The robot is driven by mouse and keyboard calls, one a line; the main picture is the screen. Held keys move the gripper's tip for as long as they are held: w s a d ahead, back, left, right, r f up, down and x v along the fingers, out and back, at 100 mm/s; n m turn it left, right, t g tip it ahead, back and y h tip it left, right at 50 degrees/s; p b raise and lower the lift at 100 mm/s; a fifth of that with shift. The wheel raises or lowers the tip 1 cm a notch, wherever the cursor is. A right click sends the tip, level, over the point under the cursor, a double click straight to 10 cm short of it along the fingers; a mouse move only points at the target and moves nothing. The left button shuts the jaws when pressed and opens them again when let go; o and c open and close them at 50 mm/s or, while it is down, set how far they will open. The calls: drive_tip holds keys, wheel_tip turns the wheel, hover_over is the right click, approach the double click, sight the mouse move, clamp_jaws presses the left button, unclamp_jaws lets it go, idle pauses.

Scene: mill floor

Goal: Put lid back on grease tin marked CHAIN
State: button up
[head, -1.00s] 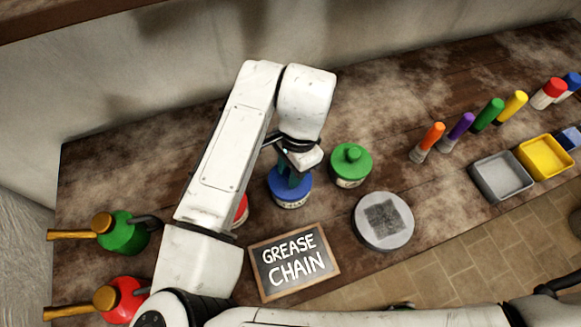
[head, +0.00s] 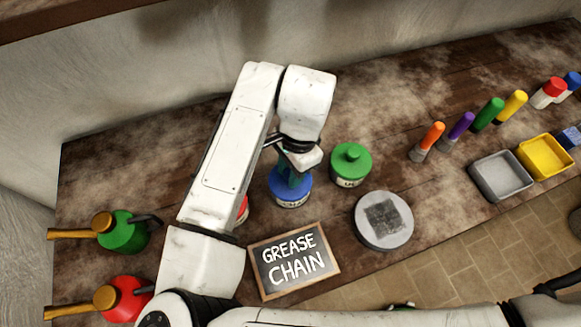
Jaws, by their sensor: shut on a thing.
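The grease tin with the blue lid (head: 290,187) stands on the bench, its label partly readable as "CHA...". The blue lid appears to sit on the tin. My gripper (head: 295,174) is directly above it, shut on the blue lid's knob, which is mostly hidden by the fingers. A chalkboard sign reading "GREASE CHAIN" (head: 294,262) lies in front of the tin. A second tin with a green lid (head: 350,163) stands to the right. A red tin (head: 243,209) is mostly hidden behind my arm.
A round grey disc with a dark square pad (head: 384,222) lies right of the sign. Green (head: 122,232) and red (head: 122,298) oil cans stand at left. Grey (head: 501,177) and yellow (head: 545,156) trays and several coloured-handled tools are at right.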

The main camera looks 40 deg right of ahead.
idle(0.3)
drive_tip(key=o, duration=1.6)
drive_tip(key=shift+r, duration=0.1)
drive_tip(key=shift+r+p, duration=2.95)
drive_tip(key=shift+r, duration=0.5)
drive_tip(key=shift+c, duration=0.3)
clamp_jaws()
